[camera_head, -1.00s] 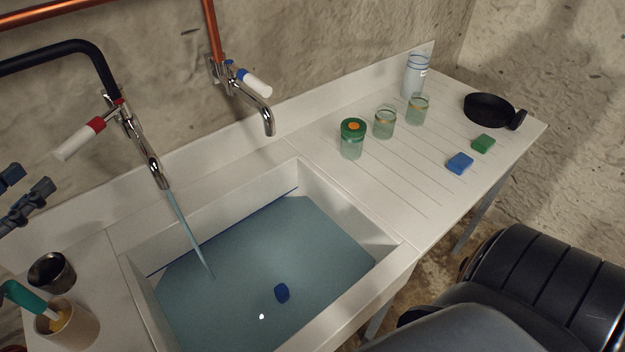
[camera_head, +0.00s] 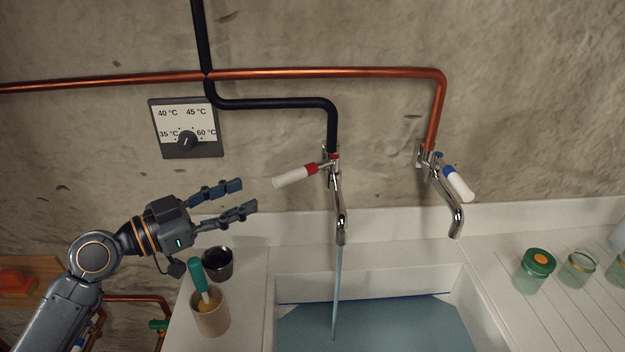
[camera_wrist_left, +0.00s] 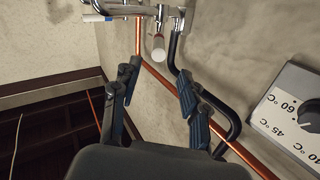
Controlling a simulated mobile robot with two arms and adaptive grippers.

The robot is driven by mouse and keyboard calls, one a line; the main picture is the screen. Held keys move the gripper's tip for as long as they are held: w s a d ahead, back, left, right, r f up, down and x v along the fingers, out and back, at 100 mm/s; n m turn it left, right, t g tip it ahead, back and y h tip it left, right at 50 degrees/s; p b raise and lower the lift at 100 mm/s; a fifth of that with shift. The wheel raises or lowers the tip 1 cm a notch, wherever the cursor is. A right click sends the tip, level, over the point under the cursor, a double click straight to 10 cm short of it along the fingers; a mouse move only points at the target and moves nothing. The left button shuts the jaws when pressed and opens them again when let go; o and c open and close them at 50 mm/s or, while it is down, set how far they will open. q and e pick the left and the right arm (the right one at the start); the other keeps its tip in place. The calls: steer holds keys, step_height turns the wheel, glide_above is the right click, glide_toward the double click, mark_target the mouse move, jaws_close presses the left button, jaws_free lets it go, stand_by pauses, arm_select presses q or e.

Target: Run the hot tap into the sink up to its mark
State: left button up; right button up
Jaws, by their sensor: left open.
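The hot tap (camera_head: 340,215) is the chrome one with a red collar. Its white lever (camera_head: 292,177) points out to the left. A thin stream of water (camera_head: 337,290) runs from its spout into the sink (camera_head: 375,282). Bluish water (camera_head: 375,328) lies in the sink, its surface close below the dark blue mark line (camera_head: 365,299) on the back wall. My left gripper (camera_head: 250,196) is open and empty, left of the lever and apart from it. In the left wrist view, the lever's white end (camera_wrist_left: 158,53) shows beyond the open fingers (camera_wrist_left: 152,92). My right gripper is out of view.
A cold tap (camera_head: 455,205) with a blue-collared lever stands to the right. A temperature dial (camera_head: 186,141) is on the wall. A dark cup (camera_head: 217,265) and a tan pot (camera_head: 209,313) with a green-handled tool stand below my left gripper. Jars (camera_head: 535,271) stand on the right drainboard.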

mark_target(299, 174)
arm_select(q)
steer(key=p+x, duration=0.5)
steer(key=x, duration=0.6)
steer(key=shift+w+d+r, duration=0.1)
steer(key=shift+d+r, duration=0.1)
steer(key=shift+d, duration=0.1)
steer(key=shift+w+d+f, duration=0.1)
steer(key=shift+w+d, duration=0.25)
steer(key=shift+d, duration=0.2)
jaws_close()
